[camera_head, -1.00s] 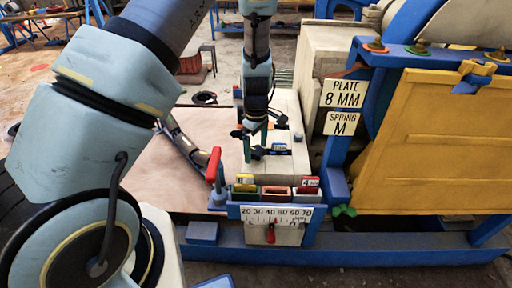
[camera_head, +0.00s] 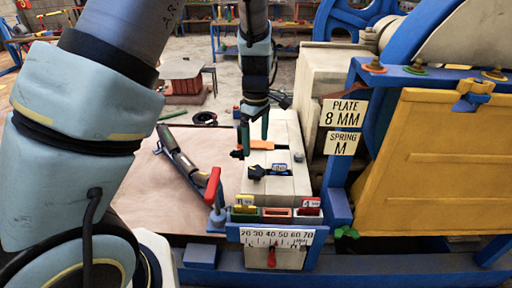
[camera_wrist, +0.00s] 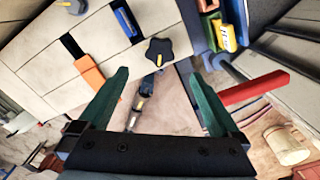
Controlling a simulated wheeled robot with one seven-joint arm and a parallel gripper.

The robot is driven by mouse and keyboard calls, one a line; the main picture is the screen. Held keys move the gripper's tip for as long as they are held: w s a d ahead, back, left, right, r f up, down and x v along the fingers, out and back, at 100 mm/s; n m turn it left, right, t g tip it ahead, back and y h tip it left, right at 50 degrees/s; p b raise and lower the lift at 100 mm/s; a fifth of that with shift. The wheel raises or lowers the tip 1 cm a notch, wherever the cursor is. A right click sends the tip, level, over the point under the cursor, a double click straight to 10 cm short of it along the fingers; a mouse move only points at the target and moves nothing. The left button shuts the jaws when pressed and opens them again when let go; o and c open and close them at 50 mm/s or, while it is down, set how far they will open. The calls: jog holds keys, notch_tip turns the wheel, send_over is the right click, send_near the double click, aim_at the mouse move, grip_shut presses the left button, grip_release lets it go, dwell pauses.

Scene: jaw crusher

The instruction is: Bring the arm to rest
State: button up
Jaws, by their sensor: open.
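My arm comes in from the upper left of the head view and hangs down at the middle. My gripper (camera_head: 254,136) has green fingers and points down above the pale block (camera_head: 287,185) beside the crusher. In the wrist view my gripper (camera_wrist: 160,105) shows its two green fingers wide apart with nothing between them. A black star knob (camera_wrist: 159,52) on the pale block lies beyond the fingertips. The knob (camera_head: 257,172) also shows in the head view, just below the fingers and apart from them.
The jaw crusher's yellow guard (camera_head: 435,160) and blue frame stand at right. A red-handled lever (camera_head: 212,187) rises near coloured bins (camera_head: 276,213) and a scale (camera_head: 276,237). A tool with a dark tube (camera_head: 180,158) lies on the wooden board (camera_head: 150,200) at left.

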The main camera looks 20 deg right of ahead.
dwell(0.4)
jog(key=s+a+r+m, duration=0.1)
jog(key=a+r+m, duration=0.1)
jog(key=a, duration=0.8)
jog(key=s+a+r+m+t, duration=0.1)
jog(key=a+r+m, duration=0.2)
jog(key=a, duration=0.7)
jog(key=s+a+r+m, duration=0.2)
jog(key=a+r+m, duration=0.1)
jog(key=a, duration=0.7)
jog(key=shift+a+r+t, duration=0.3)
jog(key=shift+r, duration=0.2)
